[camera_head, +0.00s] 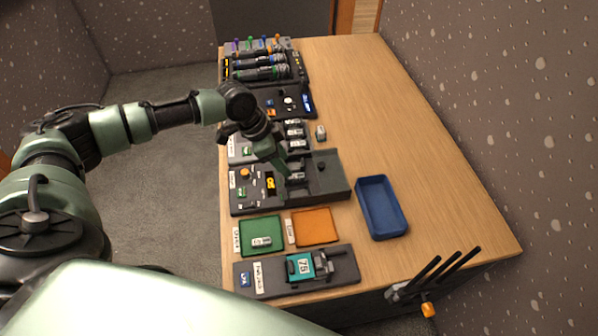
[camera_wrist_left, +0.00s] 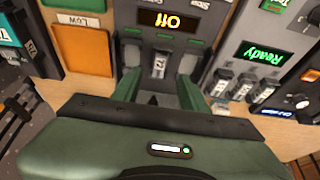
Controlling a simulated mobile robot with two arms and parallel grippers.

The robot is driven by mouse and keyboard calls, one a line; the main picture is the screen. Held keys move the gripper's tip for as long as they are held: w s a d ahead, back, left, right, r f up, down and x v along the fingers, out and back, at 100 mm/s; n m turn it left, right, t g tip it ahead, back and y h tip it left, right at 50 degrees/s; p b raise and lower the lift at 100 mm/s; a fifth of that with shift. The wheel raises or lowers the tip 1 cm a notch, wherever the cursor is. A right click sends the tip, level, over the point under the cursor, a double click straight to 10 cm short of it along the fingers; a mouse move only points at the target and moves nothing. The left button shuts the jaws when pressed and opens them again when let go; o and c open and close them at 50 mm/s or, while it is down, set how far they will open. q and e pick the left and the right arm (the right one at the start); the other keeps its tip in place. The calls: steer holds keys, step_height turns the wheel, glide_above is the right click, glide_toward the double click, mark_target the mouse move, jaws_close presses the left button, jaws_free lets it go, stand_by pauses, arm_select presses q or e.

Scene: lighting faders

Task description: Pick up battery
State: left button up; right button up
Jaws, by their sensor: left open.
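In the left wrist view a small grey battery (camera_wrist_left: 160,63) sits upright in a slot of the dark tester (camera_wrist_left: 162,40), below its amber display. My left gripper (camera_wrist_left: 160,88) is open, with one green finger on each side of that battery and gaps between. In the head view the left gripper (camera_head: 285,172) is over the tester (camera_head: 330,180) and partly hides the battery (camera_head: 297,177). More batteries (camera_wrist_left: 245,87) stand in the charger with the green "Ready" display. Another battery (camera_head: 261,241) lies in the green tray (camera_head: 275,224). My right gripper is not seen.
An orange tray (camera_head: 315,227) lies beside the green one. A blue bin (camera_head: 381,207) stands to the right. A loose small object (camera_head: 320,131) is right of the charger. A dark pronged rack (camera_head: 435,280) is at the near table edge. The table's right side is clear.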

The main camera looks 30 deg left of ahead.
mark_target(296, 176)
arm_select(q)
steer(key=shift+x, duration=0.95)
steer(key=x, duration=0.2)
steer(key=p+x, duration=0.1)
steer(key=shift+w+d+f, duration=0.2)
steer(key=shift+d+f, duration=0.1)
steer(key=shift+d, duration=0.05)
steer(key=shift+d+f, duration=0.1)
steer(key=shift+f, duration=0.25)
steer(key=shift+w+f, duration=0.1)
steer(key=shift+f, duration=0.05)
jaws_close()
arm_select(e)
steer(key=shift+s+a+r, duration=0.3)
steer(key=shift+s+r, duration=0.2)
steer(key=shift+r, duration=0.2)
